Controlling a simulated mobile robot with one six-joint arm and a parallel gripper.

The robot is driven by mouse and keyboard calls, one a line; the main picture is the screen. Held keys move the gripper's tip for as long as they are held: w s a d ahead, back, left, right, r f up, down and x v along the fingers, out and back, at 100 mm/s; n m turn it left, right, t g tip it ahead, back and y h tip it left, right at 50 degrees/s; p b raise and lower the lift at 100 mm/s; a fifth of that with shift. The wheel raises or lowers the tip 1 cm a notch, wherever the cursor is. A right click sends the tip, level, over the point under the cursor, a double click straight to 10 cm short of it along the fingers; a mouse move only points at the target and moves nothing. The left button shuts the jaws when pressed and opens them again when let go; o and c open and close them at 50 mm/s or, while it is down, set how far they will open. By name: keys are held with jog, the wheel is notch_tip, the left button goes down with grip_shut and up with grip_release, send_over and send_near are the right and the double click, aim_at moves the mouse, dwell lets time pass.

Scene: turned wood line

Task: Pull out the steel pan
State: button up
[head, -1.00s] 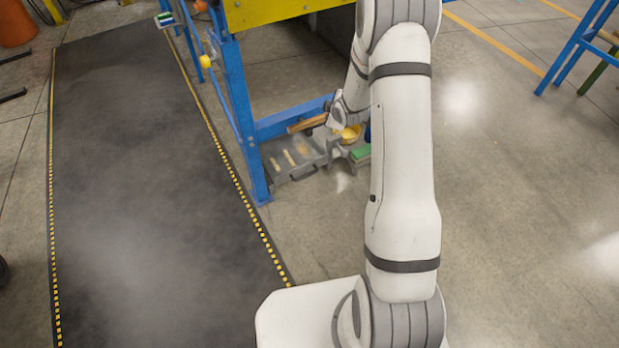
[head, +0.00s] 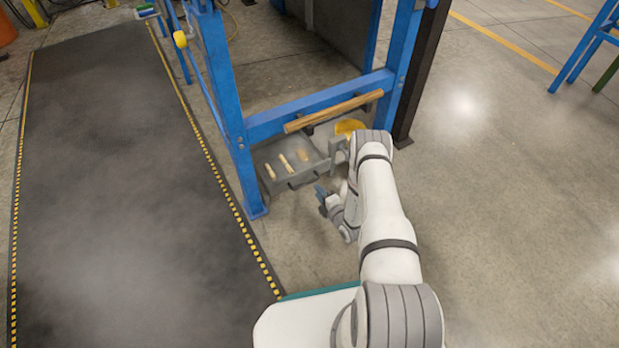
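The steel pan (head: 279,183) is a shallow grey tray on the floor under the blue frame, with a dark handle (head: 304,178) on its near side. A few pale turned wood pieces (head: 285,163) lie in it. My gripper (head: 321,197) is low, just to the right of and nearer than the pan's handle, and looks apart from it. The gripper is small and dark here, and I cannot tell whether its fingers are open or shut. My arm covers the floor right of the pan.
The blue frame (head: 225,95) stands around the pan, its left leg close by. A wooden bar (head: 333,111) crosses above the pan. A yellow round thing (head: 349,127) sits behind my arm. A dark mat (head: 110,190) lies left; open floor (head: 510,220) is right.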

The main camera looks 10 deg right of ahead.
aim_at(310, 181)
jog(key=b+x, duration=0.3)
jog(key=x, duration=0.5)
jog(key=shift+w, duration=0.15)
grip_shut()
dwell(0.3)
